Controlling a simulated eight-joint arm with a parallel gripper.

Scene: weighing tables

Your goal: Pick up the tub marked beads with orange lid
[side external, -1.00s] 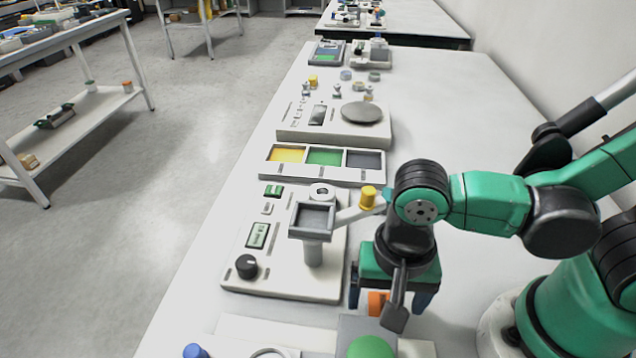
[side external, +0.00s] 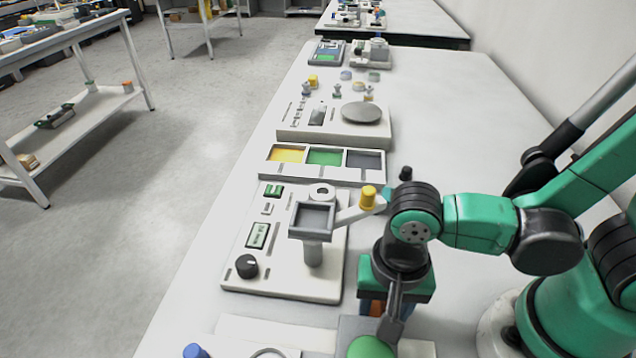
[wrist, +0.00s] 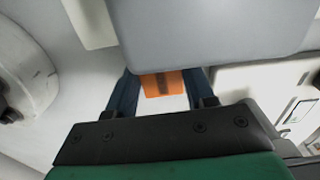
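The orange-lidded tub shows only as an orange part (side external: 376,309) low between my fingers in the side external view. In the wrist view its orange part (wrist: 163,85) has a dark mark that I cannot read. My gripper (side external: 386,306) points down at the table's near right, with one blue finger on each side of the orange part. In the wrist view the fingers (wrist: 163,92) appear to meet its two sides. The rest of the tub is hidden by a grey block and by my own wrist.
A grey block with a green dome (side external: 370,347) stands close in front of my gripper. To the left is a white panel (side external: 285,284) with a knob, a raised square tray (side external: 311,220) and a yellow-topped arm (side external: 368,196). A three-colour tray (side external: 322,175) lies beyond.

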